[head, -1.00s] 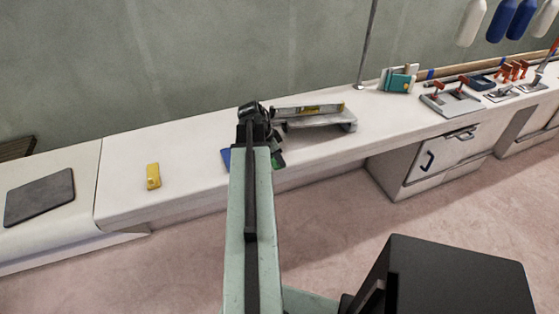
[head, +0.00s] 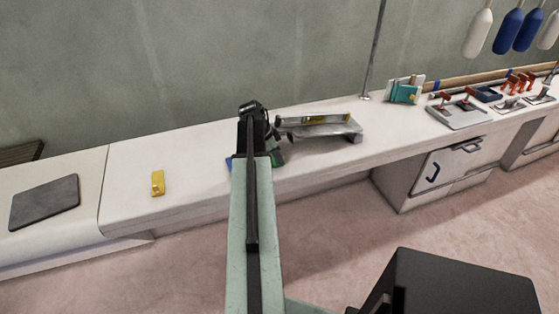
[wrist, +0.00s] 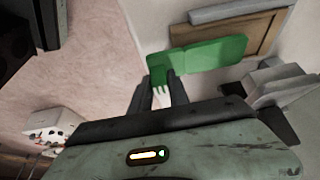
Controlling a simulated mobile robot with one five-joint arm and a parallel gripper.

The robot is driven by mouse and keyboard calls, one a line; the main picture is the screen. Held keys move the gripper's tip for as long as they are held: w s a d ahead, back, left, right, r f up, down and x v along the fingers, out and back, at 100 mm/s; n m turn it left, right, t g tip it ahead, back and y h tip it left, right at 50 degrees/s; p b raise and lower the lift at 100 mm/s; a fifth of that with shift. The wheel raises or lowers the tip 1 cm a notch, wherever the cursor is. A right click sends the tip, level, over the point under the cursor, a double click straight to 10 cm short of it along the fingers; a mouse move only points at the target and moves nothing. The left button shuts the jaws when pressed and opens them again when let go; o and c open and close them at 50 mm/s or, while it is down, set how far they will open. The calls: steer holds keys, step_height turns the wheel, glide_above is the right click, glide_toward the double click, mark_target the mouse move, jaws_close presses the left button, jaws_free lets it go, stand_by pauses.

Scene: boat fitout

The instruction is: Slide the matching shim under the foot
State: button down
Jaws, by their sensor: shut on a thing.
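In the wrist view, my gripper (wrist: 161,86) is shut on a green shim (wrist: 212,55), a flat stepped piece reaching out to the right of the fingers. A grey plate (head: 340,133) stands on the bench right of my gripper, with a spirit level (head: 315,120) on top. Its foot is not clear in the head view. A yellow shim (head: 158,184) lies on the bench at left. A blue piece (head: 229,162) is mostly hidden behind my arm.
The white bench (head: 130,207) runs along the wall. A dark mat (head: 45,202) lies at its left end. A thin pole (head: 373,55), a teal item (head: 405,93) and red-handled clamps (head: 467,98) stand further right. Grey blocky parts (wrist: 280,85) show right in the wrist view.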

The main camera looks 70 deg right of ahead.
steer(key=shift+w+d+f, duration=0.15)
steer(key=shift+w+d, duration=1.05)
steer(key=shift+d, duration=0.25)
steer(key=c, duration=1.2)
jaws_free()
steer(key=shift+o, duration=0.2)
steer(key=p+v, duration=0.7)
steer(key=shift+w+r, duration=0.2)
steer(key=shift+r, duration=0.15)
